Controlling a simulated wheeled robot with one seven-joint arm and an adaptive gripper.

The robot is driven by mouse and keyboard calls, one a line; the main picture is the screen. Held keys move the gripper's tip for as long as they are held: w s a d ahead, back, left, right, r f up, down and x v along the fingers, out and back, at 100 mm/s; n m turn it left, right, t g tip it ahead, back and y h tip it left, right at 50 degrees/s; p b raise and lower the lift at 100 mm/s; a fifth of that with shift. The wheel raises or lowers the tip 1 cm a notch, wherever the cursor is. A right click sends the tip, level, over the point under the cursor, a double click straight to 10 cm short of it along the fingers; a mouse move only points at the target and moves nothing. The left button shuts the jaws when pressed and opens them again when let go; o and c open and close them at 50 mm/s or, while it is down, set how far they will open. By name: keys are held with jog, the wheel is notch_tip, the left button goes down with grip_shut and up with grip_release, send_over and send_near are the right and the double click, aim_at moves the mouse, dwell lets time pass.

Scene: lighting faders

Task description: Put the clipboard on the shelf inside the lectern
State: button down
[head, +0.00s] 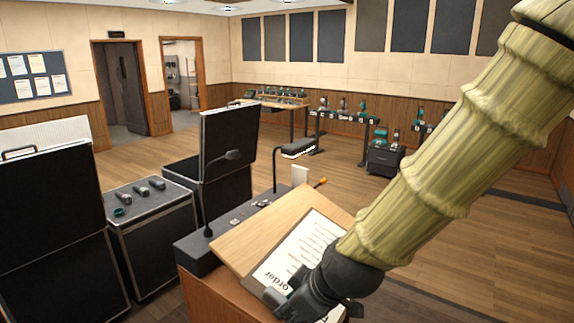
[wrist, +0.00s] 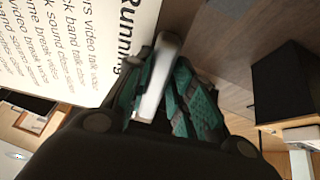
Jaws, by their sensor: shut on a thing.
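The clipboard carries a white printed sheet (head: 297,247) headed "Running order"; it appears over the slanted wooden top of the lectern (head: 245,229). I cannot tell whether it touches that top. My gripper (head: 287,299) is at the clipboard's near end, partly hiding it. In the wrist view, the teal finger pads of my gripper (wrist: 165,85) are closed on the silver edge or clip of the clipboard (wrist: 75,40). The lectern's orange-brown side (head: 215,301) shows below its top. The shelf inside the lectern is not visible in the head view.
A dark control panel with gooseneck microphones (head: 205,243) adjoins the lectern's far left side. Black flight cases (head: 155,235) stand to the left, one with handheld microphones on it. Open wooden floor (head: 470,245) lies to the right. Equipment tables line the back wall.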

jog(key=w+d+f+m+h, duration=0.2)
jog(key=d+f+m, duration=0.2)
jog(key=f, duration=0.5)
jog(key=w+d+f+m+t+h, duration=0.1)
jog(key=d+f+m, duration=0.3)
jog(key=f, duration=0.5)
jog(key=w+d+f+m+h, duration=0.3)
jog(key=d+f+m, duration=0.1)
jog(key=d+f, duration=0.4)
jog(key=shift+f, duration=0.55)
notch_tip(320, 180, down, 10)
jog(key=b, duration=1)
